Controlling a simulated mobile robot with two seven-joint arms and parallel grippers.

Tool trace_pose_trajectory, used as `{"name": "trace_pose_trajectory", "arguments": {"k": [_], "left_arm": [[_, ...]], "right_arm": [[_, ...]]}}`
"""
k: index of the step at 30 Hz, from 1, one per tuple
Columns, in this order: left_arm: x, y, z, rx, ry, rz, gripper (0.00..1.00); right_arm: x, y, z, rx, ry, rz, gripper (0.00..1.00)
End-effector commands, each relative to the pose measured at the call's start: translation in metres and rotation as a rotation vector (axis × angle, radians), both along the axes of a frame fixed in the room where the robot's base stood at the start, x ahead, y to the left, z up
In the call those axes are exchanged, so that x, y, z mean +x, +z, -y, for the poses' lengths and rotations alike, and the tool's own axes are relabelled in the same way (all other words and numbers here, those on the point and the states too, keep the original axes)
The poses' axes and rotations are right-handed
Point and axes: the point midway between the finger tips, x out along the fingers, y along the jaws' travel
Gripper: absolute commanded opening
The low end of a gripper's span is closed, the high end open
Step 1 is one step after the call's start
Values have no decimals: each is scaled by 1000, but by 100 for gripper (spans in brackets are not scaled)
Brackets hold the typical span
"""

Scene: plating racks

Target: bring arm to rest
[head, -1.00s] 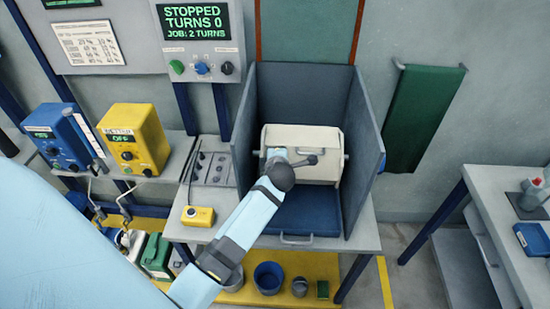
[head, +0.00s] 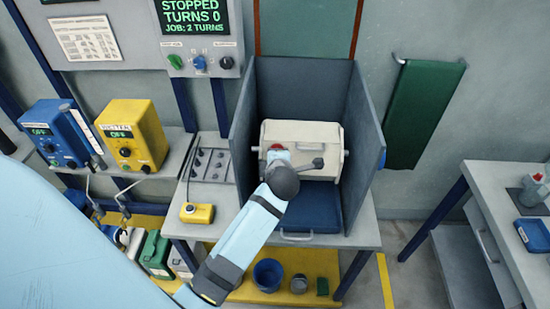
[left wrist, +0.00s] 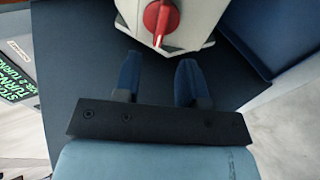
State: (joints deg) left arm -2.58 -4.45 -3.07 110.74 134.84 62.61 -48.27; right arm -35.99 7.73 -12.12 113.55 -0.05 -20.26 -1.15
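My left arm reaches in from the lower left of the head view, its dark wrist joint (head: 282,180) in front of a cream drum (head: 318,136) in a grey-walled booth. In the left wrist view my left gripper (left wrist: 160,75) is open, its two blue fingers apart with nothing between them. A red knob (left wrist: 160,18) on a white body lies just beyond the fingertips, apart from them. A red part (head: 277,148) also shows above the wrist in the head view. The gripper's fingers cannot be made out there. My right gripper is not in view.
The booth's side walls (head: 365,130) stand close on both sides of the arm. A blue tray (head: 310,205) lies below the drum. A yellow button box (head: 197,213) sits on the bench to the left. A display (head: 192,16) reads STOPPED, TURNS 0. A side table (head: 510,200) is at right.

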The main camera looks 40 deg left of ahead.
Motion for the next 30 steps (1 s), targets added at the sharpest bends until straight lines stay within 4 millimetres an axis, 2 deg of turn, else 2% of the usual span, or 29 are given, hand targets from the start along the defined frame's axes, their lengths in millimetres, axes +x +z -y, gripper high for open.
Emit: {"name": "trace_pose_trajectory", "arguments": {"k": [20,23,26,30], "left_arm": [[-5,3,-1,28,2,12,38],[-11,7,-7,131,-4,60,38],[-21,17,-11,311,-44,140,38],[-37,30,4,603,-200,248,38]], "right_arm": [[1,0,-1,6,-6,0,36],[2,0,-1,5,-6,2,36],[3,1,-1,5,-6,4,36],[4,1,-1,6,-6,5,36]]}}
